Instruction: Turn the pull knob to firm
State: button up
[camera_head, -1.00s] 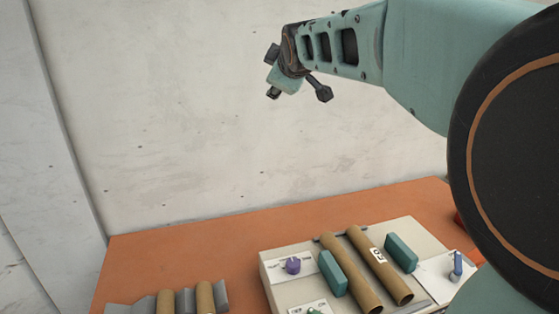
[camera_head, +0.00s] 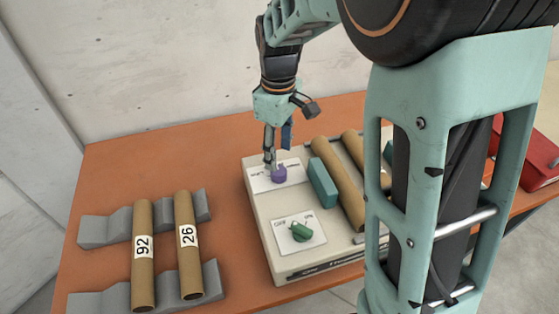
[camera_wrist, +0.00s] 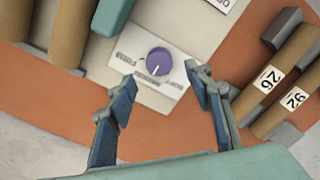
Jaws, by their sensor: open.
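The purple knob (camera_head: 279,174) sits on a white label plate at the back left of the beige machine (camera_head: 262,215). In the wrist view the purple knob (camera_wrist: 158,61) has a pale pointer mark facing down the picture, slightly left. Words are printed around it, too small to read surely. My gripper (camera_head: 276,156) points down just above the knob in the head view. In the wrist view my gripper (camera_wrist: 160,74) is open, with blue fingers to either side of the knob and nothing between them. Contact with the knob cannot be seen.
A green knob (camera_head: 301,231) on its own white plate is nearer the front. A teal block (camera_head: 322,183) and brown tubes (camera_head: 338,190) lie right of the knob. Tubes marked 92 (camera_head: 142,275) and 26 (camera_head: 190,265) rest on grey cradles at left. A red box (camera_head: 523,158) stands far right.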

aim_at(279, 170)
notch_tip(279, 170, down, 7)
jog(key=shift+w, duration=0.1)
dwell(0.3)
jog(key=c, duration=1.2)
